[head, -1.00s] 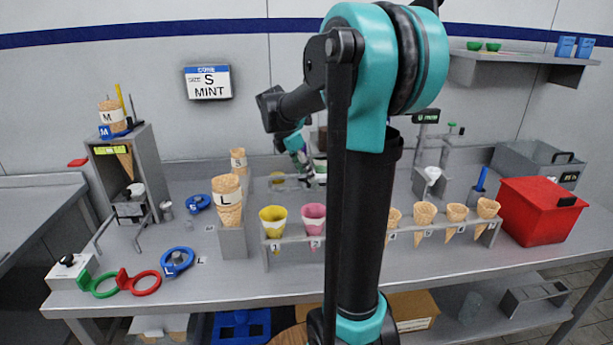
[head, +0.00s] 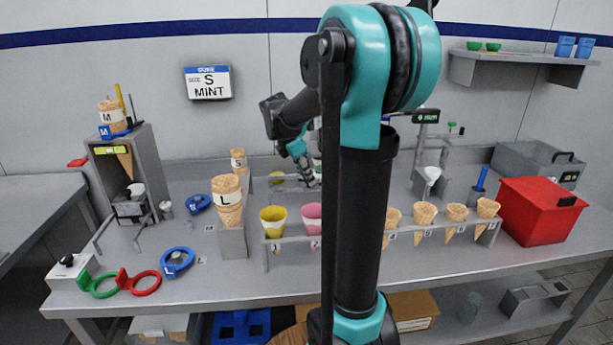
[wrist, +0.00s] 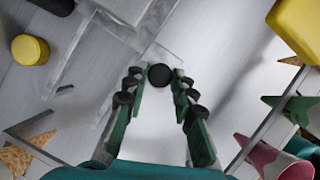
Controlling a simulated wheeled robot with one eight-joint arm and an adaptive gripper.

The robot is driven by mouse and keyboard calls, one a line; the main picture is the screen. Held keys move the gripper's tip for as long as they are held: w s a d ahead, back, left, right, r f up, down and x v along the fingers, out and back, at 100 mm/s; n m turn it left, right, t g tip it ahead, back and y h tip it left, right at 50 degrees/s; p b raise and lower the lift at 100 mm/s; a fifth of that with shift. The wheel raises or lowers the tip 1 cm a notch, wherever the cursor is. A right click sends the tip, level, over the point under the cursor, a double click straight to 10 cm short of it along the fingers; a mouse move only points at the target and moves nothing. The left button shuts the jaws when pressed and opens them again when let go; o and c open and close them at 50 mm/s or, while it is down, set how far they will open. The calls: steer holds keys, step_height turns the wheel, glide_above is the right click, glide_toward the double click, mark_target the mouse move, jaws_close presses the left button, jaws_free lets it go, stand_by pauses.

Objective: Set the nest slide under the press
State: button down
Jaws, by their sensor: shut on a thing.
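My gripper (wrist: 158,90) is shut on a small dark round knob (wrist: 159,75) in the wrist view. A pale grey metal piece (wrist: 125,10) lies just beyond the fingertips; I cannot tell whether it is the nest slide or part of the press. In the head view my gripper (head: 308,176) is low over the back of the bench, behind the cone rack, and partly hidden by my arm. The knob and whatever it is fixed to cannot be made out there. How the slide lies under the press is not clear.
The rack (head: 275,238) with yellow and pink cups and several cones stands in front of my gripper. A holder with the L cone (head: 228,200) is to the left. A yellow-capped round thing (wrist: 29,49) shows in the wrist view. A red bin (head: 540,212) stands at the right.

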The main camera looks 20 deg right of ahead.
mark_target(320, 174)
steer(key=d, duration=0.4)
steer(key=shift+s+d, duration=0.1)
steer(key=shift+s, duration=0.3)
steer(key=c, duration=1.3)
jaws_free()
steer(key=shift+o, duration=0.2)
steer(key=shift+r, duration=0.1)
steer(key=v, duration=1.2)
